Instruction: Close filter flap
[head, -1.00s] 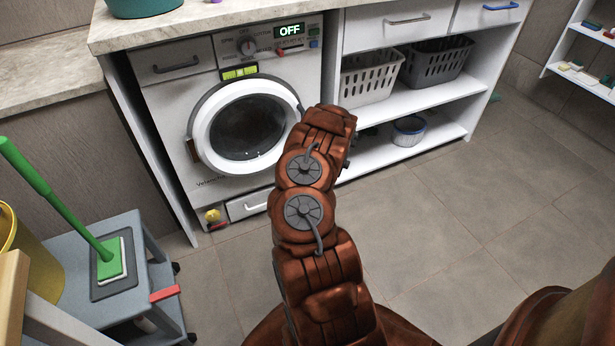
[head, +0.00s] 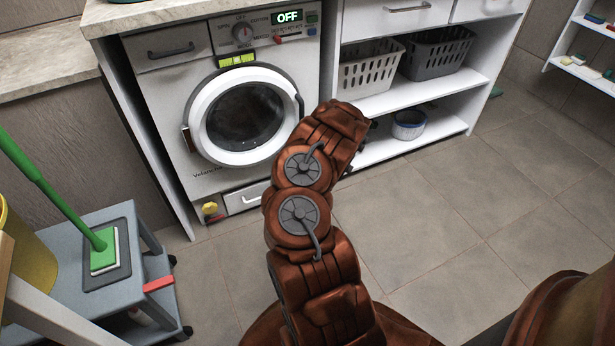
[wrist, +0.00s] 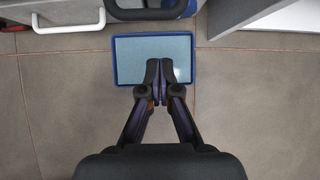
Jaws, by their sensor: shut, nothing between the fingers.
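The washing machine (head: 165,120) stands under the counter with its round door shut. Low on its front is a white panel with a handle (head: 250,198), which also shows at the top left of the wrist view (wrist: 68,28). My arm hides this area in the head view. My gripper (wrist: 166,72) is shut and empty, above a blue-rimmed tray (wrist: 125,83) on the floor.
A yellow knob (head: 210,209) sits at the machine's lower left. A grey cart (head: 150,250) with a green-handled mop stands at left. Shelves with baskets (head: 370,70) and a tub (head: 409,126) are at right. The tiled floor (head: 430,220) at right is clear.

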